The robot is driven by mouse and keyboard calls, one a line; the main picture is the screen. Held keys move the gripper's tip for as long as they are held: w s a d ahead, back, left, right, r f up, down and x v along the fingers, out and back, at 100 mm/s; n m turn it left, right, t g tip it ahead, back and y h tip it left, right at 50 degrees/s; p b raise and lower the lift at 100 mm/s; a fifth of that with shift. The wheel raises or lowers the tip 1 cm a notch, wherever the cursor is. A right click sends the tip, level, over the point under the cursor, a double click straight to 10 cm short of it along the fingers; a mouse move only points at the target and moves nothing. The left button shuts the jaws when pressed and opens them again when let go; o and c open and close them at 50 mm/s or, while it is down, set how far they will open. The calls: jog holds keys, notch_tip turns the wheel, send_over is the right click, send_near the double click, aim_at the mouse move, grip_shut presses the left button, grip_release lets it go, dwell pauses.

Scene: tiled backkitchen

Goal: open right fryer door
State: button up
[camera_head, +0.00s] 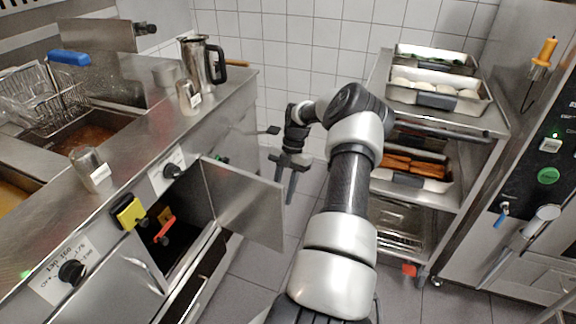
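The steel fryer unit (150,140) stands on the left. Its right door (243,200) is swung outward, well away from the cabinet front. The opening (178,235) shows a dark inside with a red-handled valve (165,230) and a yellow part beside it. My gripper (286,186) hangs pointing down just beyond the door's free edge, on its right in the picture. Its fingers look apart, with nothing seen between them. I cannot tell whether a finger touches the door.
A steel rack (440,125) with food trays stands on the right, close to my arm. An oven (545,160) is at far right. Tiled floor (245,285) is free between.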

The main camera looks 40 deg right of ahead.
jog(key=p+v, duration=0.2)
jog(key=v, duration=1.3)
jog(key=shift+p, duration=0.3)
jog(key=shift+w+r, duration=0.1)
jog(key=shift+r, duration=0.1)
